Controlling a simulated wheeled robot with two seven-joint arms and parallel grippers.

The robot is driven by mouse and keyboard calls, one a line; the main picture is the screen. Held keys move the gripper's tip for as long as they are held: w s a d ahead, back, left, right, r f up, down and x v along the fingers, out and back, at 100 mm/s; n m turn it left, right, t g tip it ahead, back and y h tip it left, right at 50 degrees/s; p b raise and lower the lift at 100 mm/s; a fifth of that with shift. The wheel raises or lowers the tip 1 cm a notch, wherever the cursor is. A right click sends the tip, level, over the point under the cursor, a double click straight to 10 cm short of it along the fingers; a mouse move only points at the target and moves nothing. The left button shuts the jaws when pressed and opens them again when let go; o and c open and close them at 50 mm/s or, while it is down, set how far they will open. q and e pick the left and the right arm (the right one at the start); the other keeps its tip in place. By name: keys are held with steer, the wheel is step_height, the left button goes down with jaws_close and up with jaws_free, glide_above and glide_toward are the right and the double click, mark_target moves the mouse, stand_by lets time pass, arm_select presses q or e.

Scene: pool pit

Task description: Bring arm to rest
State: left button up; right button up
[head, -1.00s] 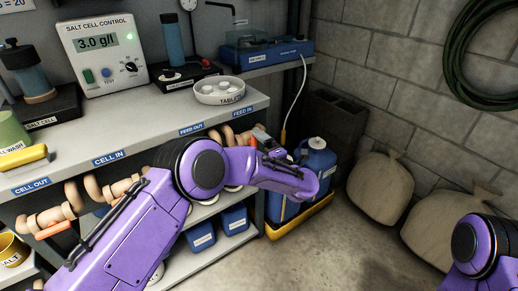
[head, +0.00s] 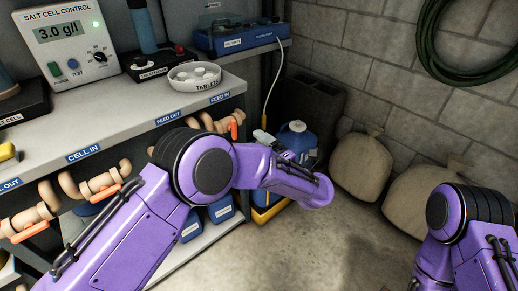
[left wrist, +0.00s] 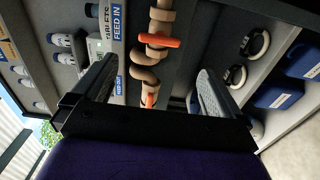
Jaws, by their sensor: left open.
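My left arm comes in from the left in the head view, its purple elbow bent in front of the shelf unit and its forearm pointing right. Beyond the fingers are tan pipes with orange valve handles (left wrist: 158,41). I cannot tell how far off they are. Part of my right arm shows at the lower right of the head view, but its gripper is outside the picture.
The bench (head: 120,132) holds a salt cell control box (head: 66,44) and a tablet dish (head: 194,76). Tan pipes (head: 100,184) run under its edge. A blue jug (head: 298,140) stands beyond my forearm. Sacks (head: 360,165) lie by the wall. Floor at lower centre is clear.

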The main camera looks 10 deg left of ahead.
arm_select(q)
step_height(320, 180, down, 9)
steer(key=s+m+t+h+p, duration=0.15)
steer(key=m+t+h, duration=0.25)
steer(key=m+h, duration=0.65)
steer(key=s+a+f+m+g+p, duration=0.2)
steer(key=s+a+f+m+g, duration=0.1)
steer(key=s+a+f+m, duration=0.4)
steer(key=s+a+f+m+g+p, duration=0.1)
steer(key=s+a+g+p, duration=0.1)
steer(key=s, duration=0.8)
steer(key=s+a+f+m+g+p, duration=0.1)
steer(key=s+a+g, duration=0.3)
steer(key=s, duration=0.6)
steer(key=s+a+f+m+g+p, duration=0.2)
steer(key=s+a+p, duration=0.1)
steer(key=s+a, duration=0.4)
steer(key=s, duration=0.3)
steer(key=shift+s+g, duration=0.25)
steer(key=shift+g, duration=0.15)
